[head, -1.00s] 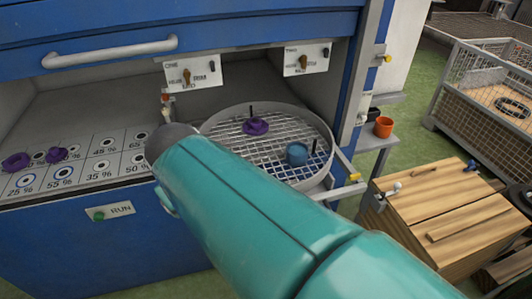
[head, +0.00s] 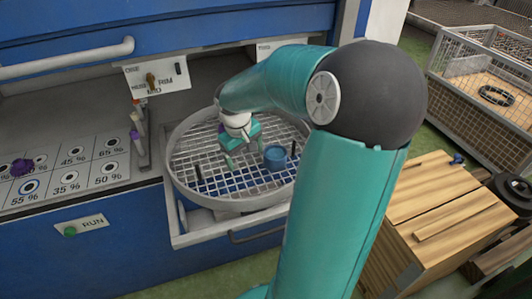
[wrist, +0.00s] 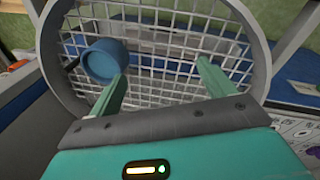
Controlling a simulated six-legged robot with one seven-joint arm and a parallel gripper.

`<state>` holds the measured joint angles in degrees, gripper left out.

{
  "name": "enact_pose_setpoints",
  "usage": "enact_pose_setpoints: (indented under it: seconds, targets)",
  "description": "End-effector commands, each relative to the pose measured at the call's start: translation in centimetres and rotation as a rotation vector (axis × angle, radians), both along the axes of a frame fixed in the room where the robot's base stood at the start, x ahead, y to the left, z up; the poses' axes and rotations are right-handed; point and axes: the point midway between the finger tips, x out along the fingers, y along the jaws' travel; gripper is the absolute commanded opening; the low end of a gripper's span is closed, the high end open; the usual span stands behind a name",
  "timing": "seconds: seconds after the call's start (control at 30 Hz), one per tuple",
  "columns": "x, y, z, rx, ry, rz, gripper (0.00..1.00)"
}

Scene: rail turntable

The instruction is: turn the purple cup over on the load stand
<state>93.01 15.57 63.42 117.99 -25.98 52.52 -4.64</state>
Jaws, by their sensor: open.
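I cannot single out a load stand.
Dark upright pins (head: 198,175) stand on the turntable. A purple object (head: 22,166) sits on the marked percent panel (head: 75,175) at left. The blue cabinet hood (head: 190,25) overhangs the back. Wooden crates (head: 440,215) and a wire cage (head: 480,90) are at right.

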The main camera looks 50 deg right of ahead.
Motion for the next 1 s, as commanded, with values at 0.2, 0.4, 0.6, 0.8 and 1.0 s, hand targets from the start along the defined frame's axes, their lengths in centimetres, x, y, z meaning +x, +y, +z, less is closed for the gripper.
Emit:
enact_pose_setpoints:
  seconds: [0.2, 0.4, 0.6, 0.8, 1.0]
  targets:
    - [-1.8, -6.8, 1.4, 0.067, -0.133, -0.074, 0.83]
    - [-3.6, -11.0, 3.4, 0.075, -0.233, -0.121, 0.83]
    - [-3.8, -12.1, 2.9, 0.074, -0.257, -0.129, 0.83]
    - [-2.8, -12.3, -0.9, 0.077, -0.254, -0.128, 0.83]
    - [-2.0, -12.7, -3.8, 0.074, -0.255, -0.129, 0.83]
